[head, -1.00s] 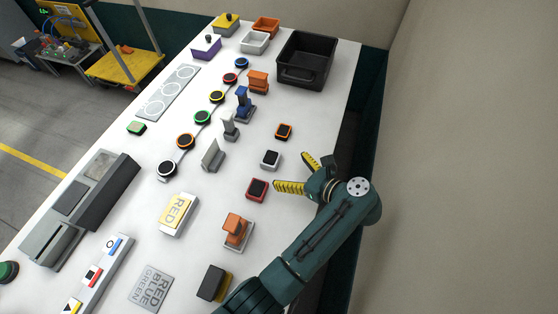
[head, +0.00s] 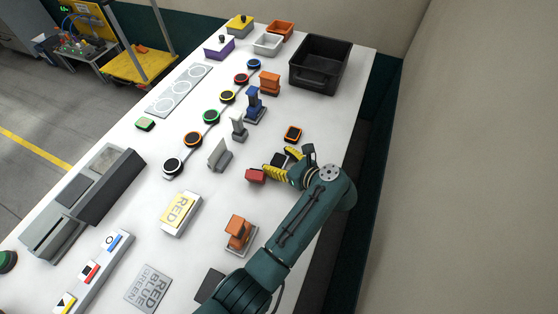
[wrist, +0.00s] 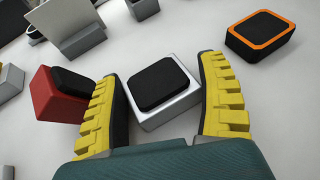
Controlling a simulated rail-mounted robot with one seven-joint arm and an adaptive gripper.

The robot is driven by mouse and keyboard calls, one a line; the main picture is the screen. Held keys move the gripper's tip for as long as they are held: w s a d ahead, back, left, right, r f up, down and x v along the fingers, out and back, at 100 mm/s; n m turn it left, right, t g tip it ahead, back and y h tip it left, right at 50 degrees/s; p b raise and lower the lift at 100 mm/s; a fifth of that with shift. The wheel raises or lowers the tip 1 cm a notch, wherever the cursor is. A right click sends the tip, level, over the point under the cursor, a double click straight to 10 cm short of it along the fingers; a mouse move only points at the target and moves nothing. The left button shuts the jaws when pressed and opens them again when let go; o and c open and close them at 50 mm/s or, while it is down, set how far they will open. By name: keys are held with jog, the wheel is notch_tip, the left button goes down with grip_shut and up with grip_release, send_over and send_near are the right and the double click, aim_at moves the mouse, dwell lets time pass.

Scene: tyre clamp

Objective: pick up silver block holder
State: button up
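The silver block holder (wrist: 183,101), a silver block with a black top, sits on the white table between my fingers in the wrist view. My gripper (wrist: 160,75) is open, with one yellow finger on each side of it. The left finger is close to its side; I cannot tell whether they touch. A gap shows at the right finger. In the head view my gripper (head: 284,163) partly covers the holder. A red block with a black top (wrist: 57,101) lies tilted against or right beside the outside of the left finger.
An orange-rimmed black block (wrist: 260,36) stands to the right of the holder in the wrist view. A grey upright plate (head: 219,153) stands left of my gripper in the head view. An orange piece on a base (head: 239,232) and a black bin (head: 318,64) are also on the table.

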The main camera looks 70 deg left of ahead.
jog(key=shift+d+f, duration=0.1)
jog(key=shift+d, duration=0.1)
jog(key=c, duration=0.6)
jog(key=shift+c, duration=0.9)
jog(key=shift+a+r, duration=0.1)
jog(key=shift+r, duration=0.15)
